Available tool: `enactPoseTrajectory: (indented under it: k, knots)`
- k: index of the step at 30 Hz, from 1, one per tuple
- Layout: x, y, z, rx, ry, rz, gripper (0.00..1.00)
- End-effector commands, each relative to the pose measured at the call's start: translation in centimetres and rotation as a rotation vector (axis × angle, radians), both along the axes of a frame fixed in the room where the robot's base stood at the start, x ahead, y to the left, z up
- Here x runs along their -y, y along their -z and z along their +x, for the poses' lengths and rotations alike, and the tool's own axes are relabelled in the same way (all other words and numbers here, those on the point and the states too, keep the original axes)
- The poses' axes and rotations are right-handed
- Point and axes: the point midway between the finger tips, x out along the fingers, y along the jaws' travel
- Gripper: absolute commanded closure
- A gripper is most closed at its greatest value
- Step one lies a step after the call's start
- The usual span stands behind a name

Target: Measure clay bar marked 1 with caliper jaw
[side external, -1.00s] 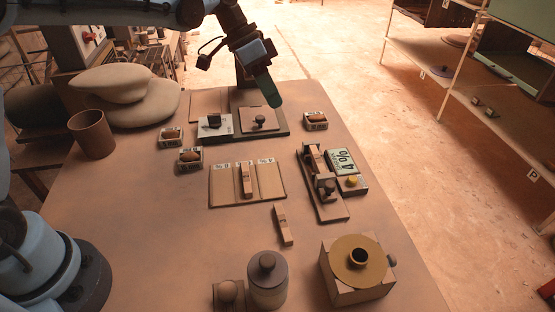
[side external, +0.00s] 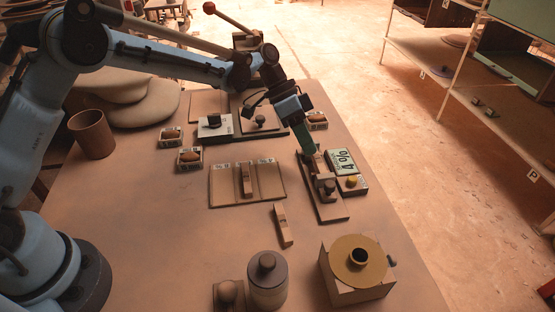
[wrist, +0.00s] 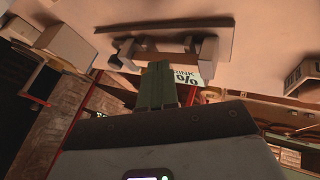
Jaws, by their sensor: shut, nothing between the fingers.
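The caliper (side external: 330,212) is a long wooden base with upright jaw blocks and a dark knob, right of centre on the table. It also shows in the wrist view (wrist: 165,32). My gripper (side external: 312,152), with green fingers, points down at the caliper's far end. It is shut and empty; I cannot tell whether it touches the caliper. The fingers also show in the wrist view (wrist: 157,72). One clay bar (side external: 246,180) lies in the middle section of a three-part tray (side external: 220,190). Another bar (side external: 283,226) lies loose on the table. Their marks are too small to read.
A brass-topped block (side external: 357,262) and a lidded jar (side external: 267,282) are at the front. Small boxes stand behind.

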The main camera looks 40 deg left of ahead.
Motion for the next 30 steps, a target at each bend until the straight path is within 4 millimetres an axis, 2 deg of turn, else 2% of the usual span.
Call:
enactPoseTrajectory:
  k: [1, 7, 12, 23, 30]
  knots:
    - [0.6, 0.8, -0.1, -0.001, 0.002, 0.000, 1.00]
    - [2.5, 0.5, -2.2, 0.000, 0.001, 0.001, 1.00]
    - [3.1, 0.4, -2.8, 0.000, 0.000, 0.001, 1.00]
    - [3.2, 0.4, -3.0, 0.000, 0.000, 0.000, 1.00]
    - [4.9, 0.4, -4.6, 0.000, 0.001, 0.001, 1.00]
